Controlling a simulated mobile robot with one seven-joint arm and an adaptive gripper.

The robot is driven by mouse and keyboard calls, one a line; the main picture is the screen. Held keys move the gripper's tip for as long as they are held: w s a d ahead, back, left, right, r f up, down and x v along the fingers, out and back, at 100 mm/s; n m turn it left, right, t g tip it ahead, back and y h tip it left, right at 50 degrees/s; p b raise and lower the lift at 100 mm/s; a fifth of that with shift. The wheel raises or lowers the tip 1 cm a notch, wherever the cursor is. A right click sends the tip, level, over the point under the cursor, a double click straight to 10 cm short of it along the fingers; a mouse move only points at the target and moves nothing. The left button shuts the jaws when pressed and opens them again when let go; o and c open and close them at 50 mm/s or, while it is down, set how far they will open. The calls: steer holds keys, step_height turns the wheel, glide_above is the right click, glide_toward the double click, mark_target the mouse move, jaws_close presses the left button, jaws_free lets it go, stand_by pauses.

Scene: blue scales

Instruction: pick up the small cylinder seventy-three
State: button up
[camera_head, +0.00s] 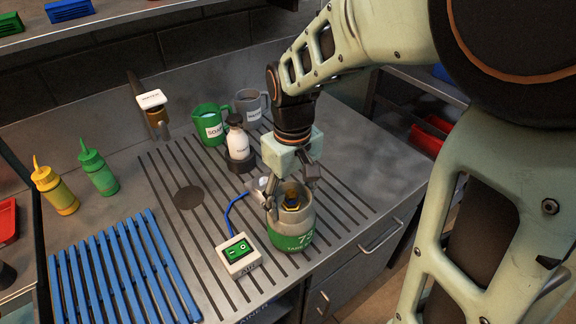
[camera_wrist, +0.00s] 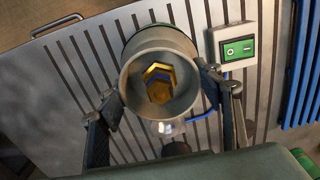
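The small cylinder (camera_head: 294,229) is grey with a green band marked 73 and stands upright on the slotted counter. Its round collar and brass valve (camera_wrist: 158,84) face the camera in the wrist view, where the cylinder's collar fills the middle. My gripper (camera_head: 291,196) is above it, pointing down, with its fingers spread on either side of the collar. In the wrist view the fingers (camera_wrist: 162,92) stand left and right of the collar, open. Whether either fingertip touches it I cannot tell.
A green switch box (camera_head: 238,254) with a blue cable stands close left of the cylinder. A white bottle (camera_head: 237,144), a green mug (camera_head: 210,125) and a grey mug (camera_head: 249,106) stand behind. A blue rack (camera_head: 122,271) lies left. The counter right of the cylinder is clear.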

steer(key=c, duration=1.3)
steer(key=shift+c, duration=0.7)
steer(key=shift+w+r, duration=0.1)
steer(key=shift+r, duration=0.1)
